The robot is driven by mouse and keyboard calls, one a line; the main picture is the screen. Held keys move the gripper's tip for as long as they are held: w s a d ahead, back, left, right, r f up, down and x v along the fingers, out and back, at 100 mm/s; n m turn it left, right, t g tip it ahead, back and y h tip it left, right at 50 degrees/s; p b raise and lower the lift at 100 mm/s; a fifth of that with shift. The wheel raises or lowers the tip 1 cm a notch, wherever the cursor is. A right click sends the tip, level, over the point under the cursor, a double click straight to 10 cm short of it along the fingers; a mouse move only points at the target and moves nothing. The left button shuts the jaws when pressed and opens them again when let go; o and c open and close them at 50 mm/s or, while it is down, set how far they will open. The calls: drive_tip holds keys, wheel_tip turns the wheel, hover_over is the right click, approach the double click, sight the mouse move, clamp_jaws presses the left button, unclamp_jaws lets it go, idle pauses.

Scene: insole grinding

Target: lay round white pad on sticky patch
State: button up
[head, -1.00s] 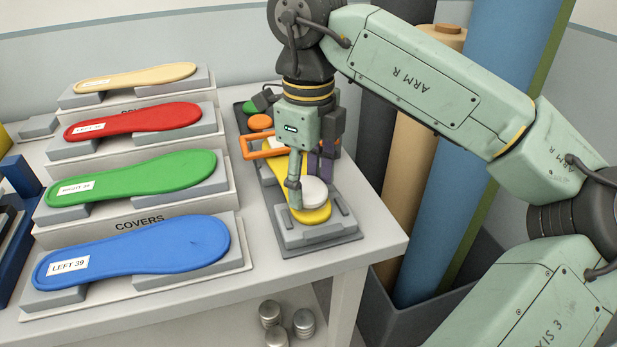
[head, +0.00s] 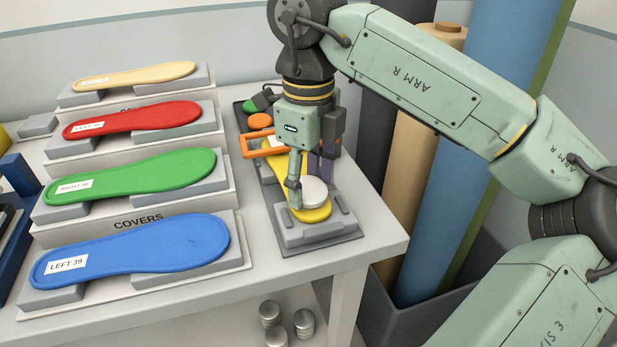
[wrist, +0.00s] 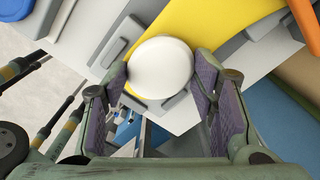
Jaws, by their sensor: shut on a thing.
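The round white pad (head: 314,191) is held between the fingers of my gripper (head: 308,180). In the wrist view the pad (wrist: 160,67) sits between the two purple-lined fingertips of my gripper (wrist: 162,85). The pad is over the near end of a yellow insole (head: 309,214), which lies in a grey fixture (head: 320,232). I cannot tell whether the pad touches the insole. The yellow insole also shows behind the pad in the wrist view (wrist: 215,20). The sticky patch is not visible; the pad or gripper may hide it.
An orange frame (head: 253,145) crosses the fixture's far part. Cover insoles in blue (head: 150,250), green (head: 140,177), red (head: 140,119) and cream (head: 140,75) rest on stepped stands at left. Tall rolls (head: 440,150) stand right of the table. Several metal discs (head: 304,322) lie on the shelf below.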

drive_tip(key=o, duration=0.9)
drive_tip(key=shift+o, duration=1.1)
drive_tip(key=shift+r+p, duration=2.6)
drive_tip(key=shift+r, duration=0.95)
